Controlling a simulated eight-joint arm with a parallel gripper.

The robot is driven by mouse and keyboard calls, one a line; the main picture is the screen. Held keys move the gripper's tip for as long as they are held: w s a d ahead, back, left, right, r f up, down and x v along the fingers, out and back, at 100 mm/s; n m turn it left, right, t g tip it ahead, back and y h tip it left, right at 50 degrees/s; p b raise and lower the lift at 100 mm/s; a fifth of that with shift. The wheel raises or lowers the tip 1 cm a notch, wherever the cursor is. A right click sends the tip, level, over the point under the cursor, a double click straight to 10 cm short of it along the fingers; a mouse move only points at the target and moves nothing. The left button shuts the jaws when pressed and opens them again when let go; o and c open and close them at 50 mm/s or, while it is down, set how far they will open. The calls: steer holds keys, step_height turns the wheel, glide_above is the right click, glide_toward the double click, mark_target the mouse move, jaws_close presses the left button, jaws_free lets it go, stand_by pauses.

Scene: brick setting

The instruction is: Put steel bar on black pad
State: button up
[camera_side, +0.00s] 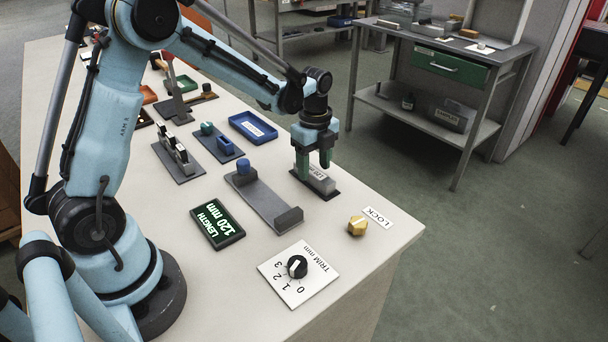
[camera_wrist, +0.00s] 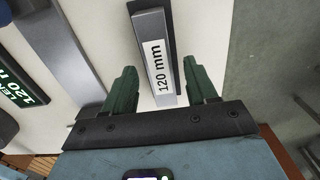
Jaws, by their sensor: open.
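The steel bar (camera_side: 319,185) is a grey block with a white "120 mm" label, which reads clearly in the wrist view (camera_wrist: 150,27). It lies flat along the black pad (camera_side: 332,196), whose dark edge shows beside the bar in the wrist view (camera_wrist: 172,22). My gripper (camera_side: 314,164) is low over the bar. In the wrist view its green fingers (camera_wrist: 159,72) are spread apart, one on each side of the bar, with gaps between. The fingers hide part of the bar in the side view.
A grey fixture (camera_side: 268,205) with a blue knob and end block stands left of the pad. A yellow knob (camera_side: 357,226) by a LOCK label, a TRIM dial (camera_side: 297,267) and a LENGTH display (camera_side: 217,222) are nearer. The table's right edge is close beyond the pad.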

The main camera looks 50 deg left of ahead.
mark_target(314, 171)
step_height(314, 171, up, 10)
steer(key=s+d+n+t, duration=0.2)
steer(key=s+n+t, duration=0.1)
steer(key=s+n, duration=0.4)
steer(key=s+d+r+n+t, duration=0.1)
steer(key=s+d+n+t, duration=0.2)
steer(key=s+n, duration=0.4)
steer(key=shift+d+n+t, duration=0.25)
steer(key=shift+n+t, duration=0.35)
steer(key=shift+n, duration=1.4)
steer(key=shift+r, duration=0.1)
